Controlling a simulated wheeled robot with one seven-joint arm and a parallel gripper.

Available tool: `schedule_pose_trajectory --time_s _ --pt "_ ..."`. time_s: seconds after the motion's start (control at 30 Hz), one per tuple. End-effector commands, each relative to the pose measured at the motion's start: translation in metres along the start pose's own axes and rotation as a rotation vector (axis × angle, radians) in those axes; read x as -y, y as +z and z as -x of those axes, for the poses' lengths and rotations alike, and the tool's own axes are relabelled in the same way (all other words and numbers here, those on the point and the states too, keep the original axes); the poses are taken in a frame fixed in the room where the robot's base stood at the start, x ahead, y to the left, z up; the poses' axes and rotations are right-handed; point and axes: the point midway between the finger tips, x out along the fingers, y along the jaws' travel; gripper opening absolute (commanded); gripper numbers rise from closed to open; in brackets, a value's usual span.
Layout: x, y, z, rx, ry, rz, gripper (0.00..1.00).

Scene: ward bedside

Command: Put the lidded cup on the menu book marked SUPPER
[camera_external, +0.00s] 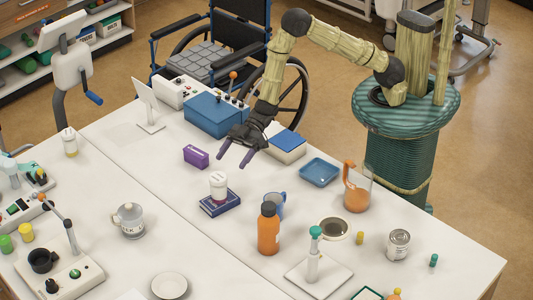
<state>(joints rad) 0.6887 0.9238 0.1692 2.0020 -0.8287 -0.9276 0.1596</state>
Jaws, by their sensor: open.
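A white cup with what looks like a lid (218,183) stands upright on a small dark blue book (221,206) near the middle of the table. Any title on this book is too small to read. My gripper (235,158) is open and empty, pointing down, behind and slightly to the right of the white cup and apart from it.
A purple box (196,157) lies left of my gripper, and a blue case (216,115) behind it. An orange bottle (268,230) and a blue mug (275,203) stand right of the cup. A blue tray (320,172) lies farther right. Bare table lies left of the cup.

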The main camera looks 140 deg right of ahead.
Motion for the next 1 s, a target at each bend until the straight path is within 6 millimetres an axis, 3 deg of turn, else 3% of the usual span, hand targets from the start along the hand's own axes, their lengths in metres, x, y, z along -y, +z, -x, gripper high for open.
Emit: schedule_pose_trajectory --time_s 0.1,0.23,0.83,1.0 --pt "-0.001 0.000 0.017 -0.001 0.001 0.001 0.75" --pt "0.000 0.000 0.026 -0.001 0.000 0.000 0.75" --pt "0.001 -0.001 0.026 0.004 0.001 0.002 0.75" --pt "0.018 -0.010 0.028 0.086 0.029 0.030 0.75"
